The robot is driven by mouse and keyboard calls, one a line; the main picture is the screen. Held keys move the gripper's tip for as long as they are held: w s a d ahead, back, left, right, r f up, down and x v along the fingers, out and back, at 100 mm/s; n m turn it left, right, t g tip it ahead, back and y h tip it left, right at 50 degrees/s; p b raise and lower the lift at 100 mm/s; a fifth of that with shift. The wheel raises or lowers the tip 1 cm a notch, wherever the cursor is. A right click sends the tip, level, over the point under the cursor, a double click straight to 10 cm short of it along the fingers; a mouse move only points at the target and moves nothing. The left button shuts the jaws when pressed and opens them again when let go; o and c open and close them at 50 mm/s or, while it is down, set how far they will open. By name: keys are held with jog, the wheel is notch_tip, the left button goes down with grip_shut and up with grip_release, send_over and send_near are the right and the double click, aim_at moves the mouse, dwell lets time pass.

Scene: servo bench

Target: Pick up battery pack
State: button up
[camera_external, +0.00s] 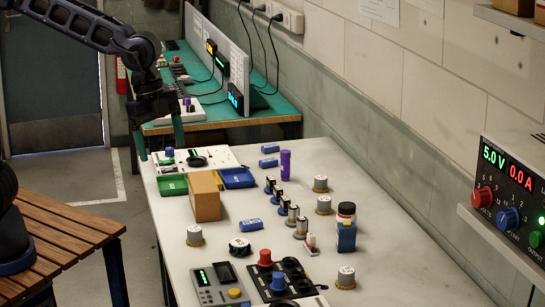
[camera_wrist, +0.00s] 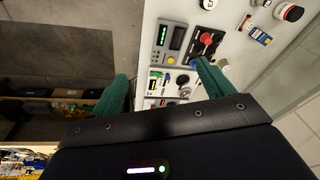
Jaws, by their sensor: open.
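Several small blue blocks could be the battery pack, and I cannot tell which one it is. One blue block (camera_external: 252,225) lies mid-bench, right of the brown box. Two more, a rear blue block (camera_external: 270,149) and a nearer blue block (camera_external: 268,163), lie farther back. A larger blue block (camera_external: 346,238) stands at the right, by a jar. In the wrist view a blue block (camera_wrist: 259,35) shows at upper right. My gripper (camera_external: 160,138) is open and empty, above the far left end of the bench. Its green fingers (camera_wrist: 162,76) are wide apart in the wrist view.
A wall borders the right; a slatted table (camera_external: 60,235) stands left.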

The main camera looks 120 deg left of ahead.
jog(key=w+a+f+m, duration=0.1)
jog(key=w+a+f, duration=0.1)
jog(key=a+f, duration=0.35)
jog(key=w+a+f+m, duration=0.1)
jog(key=w+a+f, duration=0.15)
jog(key=a, duration=0.65)
jog(key=m+g+h, duration=0.1)
send_near(251, 221)
jog(key=shift+w+d+f, duration=0.1)
jog(key=shift+w+f, duration=0.1)
jog(key=shift+f, duration=1.25)
jog(key=shift+w+d+f, duration=0.1)
jog(key=shift+w+f, duration=0.05)
jog(key=shift+f, duration=1.25)
jog(key=shift+w+d+f, duration=0.1)
jog(key=shift+w+f, duration=0.1)
jog(key=shift+f, duration=1.25)
jog(key=c, duration=1.1)
jog(key=shift+r, duration=0.1)
